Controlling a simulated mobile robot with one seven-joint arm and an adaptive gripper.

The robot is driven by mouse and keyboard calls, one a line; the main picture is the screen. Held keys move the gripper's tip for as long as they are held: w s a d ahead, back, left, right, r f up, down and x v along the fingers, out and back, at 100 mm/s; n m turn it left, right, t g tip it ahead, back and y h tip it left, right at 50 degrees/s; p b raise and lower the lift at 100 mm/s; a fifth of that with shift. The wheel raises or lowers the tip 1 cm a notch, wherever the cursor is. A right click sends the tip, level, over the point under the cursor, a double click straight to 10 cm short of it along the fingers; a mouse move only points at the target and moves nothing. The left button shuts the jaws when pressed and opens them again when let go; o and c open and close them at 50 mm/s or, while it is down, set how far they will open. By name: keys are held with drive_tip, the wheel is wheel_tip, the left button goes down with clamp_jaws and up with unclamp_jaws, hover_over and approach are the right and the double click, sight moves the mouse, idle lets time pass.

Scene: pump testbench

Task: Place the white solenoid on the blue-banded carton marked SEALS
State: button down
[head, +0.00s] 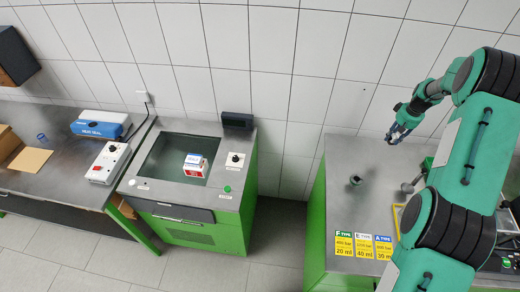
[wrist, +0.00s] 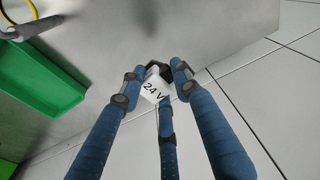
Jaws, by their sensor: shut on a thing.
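My gripper (head: 399,134) is raised near the back of the right-hand bench in the head view. In the wrist view its blue fingers (wrist: 154,82) are shut on the white solenoid (wrist: 155,90), which is marked "24 V" and has a dark end. The solenoid is too small to make out clearly in the head view. A small carton (head: 195,166) with blue and red on white sits in the recess of the middle green bench, well to the left of my gripper. Its lettering is too small to read for certain.
The right bench (head: 343,195) carries a small dark fitting (head: 355,180) and coloured type cards (head: 363,245). A gap separates it from the middle bench. A dark display box (head: 237,120) stands behind the recess. A green tray (wrist: 40,85) shows in the wrist view.

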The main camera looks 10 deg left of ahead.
drive_tip(key=s+a+n, duration=0.1)
drive_tip(key=a+n, duration=0.3)
drive_tip(key=a, duration=1.1)
drive_tip(key=s+a+n+g+b, duration=0.1)
drive_tip(key=a+n, duration=0.3)
drive_tip(key=a, duration=1)
drive_tip(key=s+a+n, duration=0.2)
drive_tip(key=a+n, duration=0.1)
drive_tip(key=a, duration=1.2)
drive_tip(key=s+a+n, duration=0.4)
drive_tip(key=s+a, duration=0.5)
drive_tip(key=a, duration=0.3)
drive_tip(key=s+a+r+n+b, duration=0.1)
drive_tip(key=s+a+n, duration=0.4)
drive_tip(key=s+a, duration=0.4)
drive_tip(key=s+a+n+b, duration=0.1)
drive_tip(key=s+a+n, duration=0.3)
drive_tip(key=s+a, duration=0.5)
drive_tip(key=a, duration=0.6)
drive_tip(key=shift+s+a+r+g, duration=0.25)
drive_tip(key=shift+g, duration=0.15)
drive_tip(key=shift+w+a, duration=0.1)
drive_tip(key=shift+w, duration=0.05)
drive_tip(key=p, duration=0.2)
hover_over(194, 159)
drive_tip(key=shift+f, duration=0.75)
drive_tip(key=shift+f, duration=1.75)
